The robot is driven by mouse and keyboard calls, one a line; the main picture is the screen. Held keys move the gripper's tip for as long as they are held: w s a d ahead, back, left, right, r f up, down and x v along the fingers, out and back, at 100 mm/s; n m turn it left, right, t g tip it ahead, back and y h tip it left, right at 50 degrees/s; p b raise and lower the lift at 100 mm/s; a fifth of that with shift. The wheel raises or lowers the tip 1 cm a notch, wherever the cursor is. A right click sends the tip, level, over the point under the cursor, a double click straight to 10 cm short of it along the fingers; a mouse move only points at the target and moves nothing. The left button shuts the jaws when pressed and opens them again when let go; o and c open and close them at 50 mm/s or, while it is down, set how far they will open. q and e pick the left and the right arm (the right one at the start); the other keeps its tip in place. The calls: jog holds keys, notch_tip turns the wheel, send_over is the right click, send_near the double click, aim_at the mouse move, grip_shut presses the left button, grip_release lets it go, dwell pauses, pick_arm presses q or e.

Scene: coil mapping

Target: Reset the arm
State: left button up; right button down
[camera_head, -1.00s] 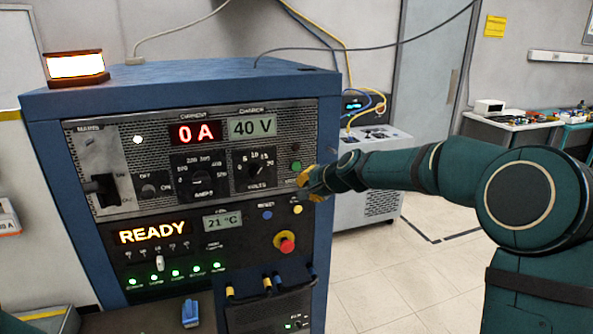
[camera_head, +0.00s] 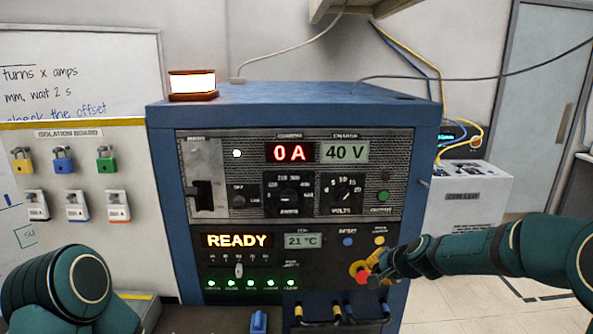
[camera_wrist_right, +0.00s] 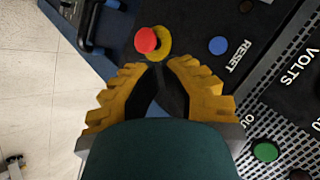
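My right gripper (camera_head: 362,274) is in front of the power cabinet's lower right panel, overlapping the red mushroom button in the head view. In the right wrist view my right gripper (camera_wrist_right: 158,66) has its yellow fingers drawn together at the tips, with nothing held. The red button (camera_wrist_right: 146,40) on its yellow collar lies just beyond the tips; contact is not clear. A blue RESET button (camera_head: 347,242) sits higher on the panel and shows to the right in the wrist view (camera_wrist_right: 218,45). My left arm (camera_head: 62,285) enters at lower left; its gripper is out of view.
The blue cabinet (camera_head: 290,96) shows READY (camera_head: 237,240), 0 A and 40 V. A lit beacon (camera_head: 193,85) stands on top. The isolation board (camera_head: 75,190) with padlocks hangs left. A chiller (camera_head: 470,205) stands at right.

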jog(key=s+a+f+n+g, duration=0.2)
jog(key=s+a+f, duration=0.2)
jog(key=s+f, duration=0.45)
jog(key=s+a+f+n+g, duration=0.25)
jog(key=s+f, duration=0.35)
jog(key=f, duration=0.5)
jog(key=s+a+f+n+g, duration=0.1)
jog(key=s+a+f, duration=0.2)
jog(key=s, duration=0.5)
jog(key=s+a+f+n+g, duration=0.1)
jog(key=s+f, duration=0.3)
jog(key=s, duration=0.4)
jog(key=shift+s+a+f+n+y, duration=0.15)
jog(key=shift+a+n+y, duration=0.15)
jog(key=shift+a+n, duration=0.5)
jog(key=shift+a, duration=0.1)
